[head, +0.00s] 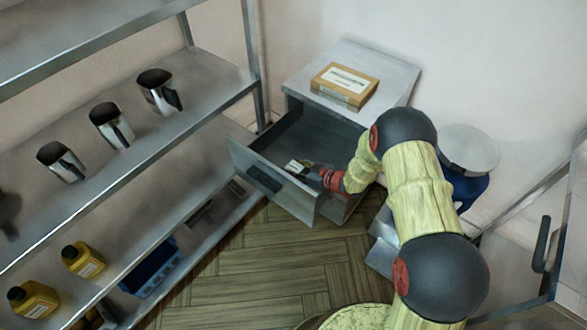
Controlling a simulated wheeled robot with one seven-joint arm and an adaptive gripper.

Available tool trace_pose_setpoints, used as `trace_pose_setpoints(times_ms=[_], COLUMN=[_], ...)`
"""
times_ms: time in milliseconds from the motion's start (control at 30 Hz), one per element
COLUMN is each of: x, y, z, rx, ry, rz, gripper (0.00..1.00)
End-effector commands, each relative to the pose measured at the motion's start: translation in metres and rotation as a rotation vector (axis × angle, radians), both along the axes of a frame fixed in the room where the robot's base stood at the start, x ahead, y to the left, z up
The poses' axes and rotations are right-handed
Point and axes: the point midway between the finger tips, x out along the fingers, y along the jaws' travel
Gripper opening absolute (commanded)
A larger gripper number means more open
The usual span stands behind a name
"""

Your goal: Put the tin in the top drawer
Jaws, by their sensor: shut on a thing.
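The top drawer (317,203) of a grey metal cabinet is pulled open in the head view. My gripper (316,174) is over the open drawer, near its right side, at the end of my yellow-green arm. It is shut on the tin (296,167), a small item of which a pale label and a dark part show. The tin is over or inside the drawer; I cannot tell whether it touches the drawer floor. My gripper's fingers are small and partly hidden by its own red and dark parts.
A cardboard box (345,85) with a white label lies on the cabinet top (399,73). A metal shelf rack (150,131) at left holds metal jugs (111,126) and yellow bottles (84,259). A blue bin with a grey lid (468,149) stands right of the cabinet.

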Motion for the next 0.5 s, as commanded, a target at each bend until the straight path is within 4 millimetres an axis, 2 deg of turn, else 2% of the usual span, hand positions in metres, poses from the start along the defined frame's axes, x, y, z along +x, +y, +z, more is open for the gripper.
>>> trace_pose_setpoints(times_ms=[67,100,400,500], x=[0.0003,-0.0002,-0.0002,-0.0002], y=[0.0,-0.0001,0.0,0.0], z=[-0.003,-0.0036,-0.0028,-0.0028], rx=[0.001,0.001,0.0,0.0], ry=[-0.001,0.001,0.0,0.0], rz=[0.0,0.0,0.0,0.0], gripper=[0.11,0.46,0.63,0.63])
